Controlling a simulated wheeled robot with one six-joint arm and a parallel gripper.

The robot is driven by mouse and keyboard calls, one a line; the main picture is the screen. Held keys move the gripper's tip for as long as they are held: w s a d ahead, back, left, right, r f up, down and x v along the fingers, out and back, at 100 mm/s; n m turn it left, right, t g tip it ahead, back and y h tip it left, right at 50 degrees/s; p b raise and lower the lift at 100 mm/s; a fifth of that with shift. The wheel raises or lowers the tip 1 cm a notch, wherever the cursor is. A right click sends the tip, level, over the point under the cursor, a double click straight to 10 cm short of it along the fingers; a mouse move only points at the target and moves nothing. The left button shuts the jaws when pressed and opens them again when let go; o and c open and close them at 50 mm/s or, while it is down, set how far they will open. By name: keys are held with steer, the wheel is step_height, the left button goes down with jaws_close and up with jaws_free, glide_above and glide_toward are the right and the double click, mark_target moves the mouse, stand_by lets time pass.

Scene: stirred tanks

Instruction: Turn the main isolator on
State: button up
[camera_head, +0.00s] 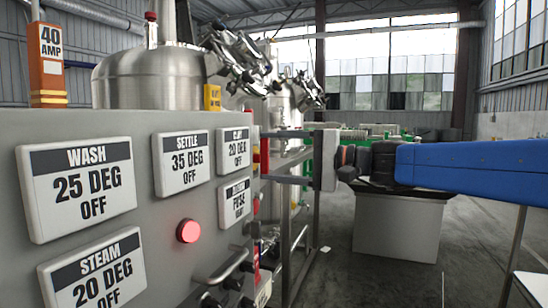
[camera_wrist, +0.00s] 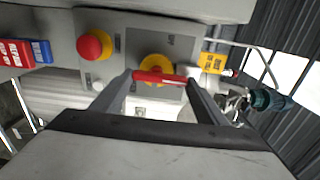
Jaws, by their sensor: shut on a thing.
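The main isolator shows in the wrist view as a red bar handle (camera_wrist: 161,77) on a round yellow disc (camera_wrist: 152,64), set on a grey panel. The handle lies roughly crosswise in that picture. My gripper (camera_wrist: 159,82) has a finger at each end of the handle and is shut on it. In the head view my gripper (camera_head: 266,157) reaches in from the right to the side face of the grey cabinet. A bit of red shows between its fingertips there, but the isolator's face is hidden.
A red mushroom button (camera_wrist: 92,45) on yellow sits left of the isolator, with a yellow tag (camera_wrist: 212,62) to the right. The cabinet front (camera_head: 150,240) carries several label plates and a lit red lamp (camera_head: 188,231). Pipe handles (camera_head: 228,266) jut out below.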

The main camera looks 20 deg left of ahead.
steer(key=o, duration=1)
steer(key=shift+o, duration=0.2)
steer(key=shift+d, duration=0.1)
steer(key=s+d, duration=0.1)
steer(key=d, duration=1.6)
steer(key=shift+s+d, duration=0.15)
steer(key=s+d+f+t+h, duration=0.1)
steer(key=s+d+f+h, duration=0.35)
steer(key=f, duration=0.65)
steer(key=s+d+f+t+h, duration=0.1)
steer(key=s+d+f+h, duration=0.4)
steer(key=f, duration=0.5)
steer(key=s+d+f+h, duration=0.2)
steer(key=s+d+f, duration=0.2)
steer(key=d+f, duration=0.2)
steer(key=s+d+f+t+h, duration=0.1)
steer(key=s+d+f+h, duration=0.2)
steer(key=d+f, duration=0.3)
steer(key=s+d+f+n+h, duration=0.1)
steer(key=s+d+f+h, duration=0.2)
steer(key=d+f, duration=0.3)
steer(key=s+d, duration=0.1)
steer(key=d, duration=0.2)
steer(key=shift+s+d+t, duration=0.3)
steer(key=shift+d, duration=0.1)
